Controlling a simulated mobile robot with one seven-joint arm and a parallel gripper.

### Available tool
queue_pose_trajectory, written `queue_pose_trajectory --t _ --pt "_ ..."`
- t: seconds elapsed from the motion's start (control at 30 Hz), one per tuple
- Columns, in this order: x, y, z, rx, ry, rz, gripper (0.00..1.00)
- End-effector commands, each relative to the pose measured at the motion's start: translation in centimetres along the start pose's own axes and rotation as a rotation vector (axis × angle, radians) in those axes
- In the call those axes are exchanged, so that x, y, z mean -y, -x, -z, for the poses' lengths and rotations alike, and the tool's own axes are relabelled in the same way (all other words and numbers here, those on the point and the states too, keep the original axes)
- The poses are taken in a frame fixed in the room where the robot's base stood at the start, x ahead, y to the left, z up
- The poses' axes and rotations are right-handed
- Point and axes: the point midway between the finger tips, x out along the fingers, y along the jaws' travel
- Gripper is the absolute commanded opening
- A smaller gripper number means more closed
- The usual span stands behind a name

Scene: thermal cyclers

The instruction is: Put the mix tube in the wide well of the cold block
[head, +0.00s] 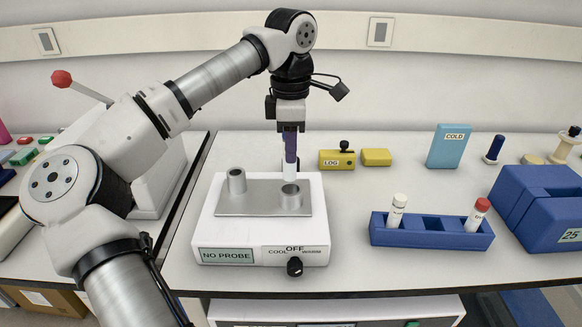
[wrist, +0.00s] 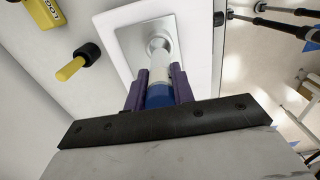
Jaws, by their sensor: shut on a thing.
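My gripper (head: 290,152) has purple fingers and is shut on a tube (head: 290,171), held upright with its pale lower part pointing down. In the wrist view the tube shows a blue upper part (wrist: 160,95) and a white lower part between the fingers. No label on it is readable.
A blue rack (head: 432,236) to the right holds a white-capped tube (head: 397,210) and a red-capped tube (head: 477,215). A yellow LOG unit (head: 337,160) and a light-blue COLD pack (head: 449,147) stand behind. A dark blue box (head: 540,212) is at far right.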

Motion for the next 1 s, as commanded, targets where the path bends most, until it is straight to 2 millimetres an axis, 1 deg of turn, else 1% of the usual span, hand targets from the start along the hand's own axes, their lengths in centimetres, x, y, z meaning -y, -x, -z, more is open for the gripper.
queue_pose_trajectory --t 0.03,0.1,0.27,0.5,0.57,0.87,0.9,1.0 --pt "0.1 -0.7 0.0 0.0 -0.002 0.002 0.02" --pt "0.0 -1.4 0.0 0.001 -0.001 0.001 0.02" --pt "0.0 -2.3 0.0 0.0 -0.001 0.001 0.02" --pt "0.0 -5.7 0.0 0.001 -0.001 0.002 0.02" --pt "0.0 -6.0 0.0 0.0 -0.001 0.001 0.02" --pt "0.0 -6.4 0.0 0.0 0.0 0.0 0.02" --pt "0.0 -6.4 0.0 0.0 -0.001 0.0 0.26" --pt "0.0 -6.3 0.0 0.0 -0.001 0.0 0.39"
